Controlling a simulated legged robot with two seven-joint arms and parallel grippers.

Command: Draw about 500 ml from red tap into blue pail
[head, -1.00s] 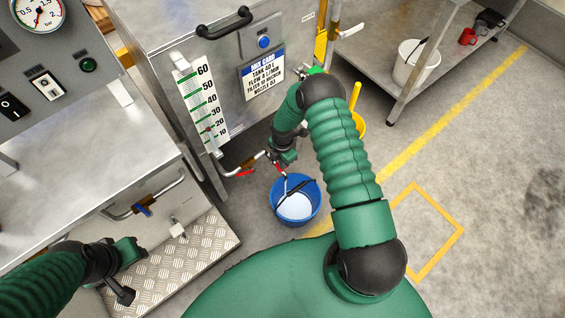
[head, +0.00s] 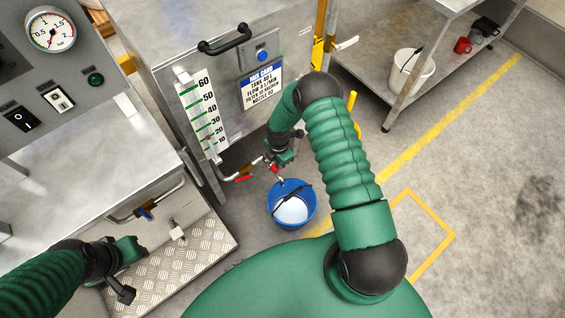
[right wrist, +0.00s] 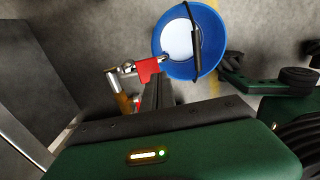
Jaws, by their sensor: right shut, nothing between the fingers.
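The blue pail (head: 272,211) stands on the floor below the tank front, its dark handle across the top and a pale round surface inside. It also shows in the right wrist view (right wrist: 163,58). The red tap (head: 275,169) sits above its left rim. Its red lever shows in the right wrist view (right wrist: 148,69), by a metal pipe. My right gripper (head: 277,158) is shut and empty; its fingertips (right wrist: 157,88) are close to the lever, and I cannot tell whether they touch. My left gripper (head: 132,268) is at the lower left, away from the pail; its jaw state is unclear.
A second red handle (head: 243,179) is on the pipe at left. The tank front carries a scale (head: 200,115) and a card (head: 262,85). A shelf (head: 365,70) holds a white bucket (head: 413,72). Floor at right is clear.

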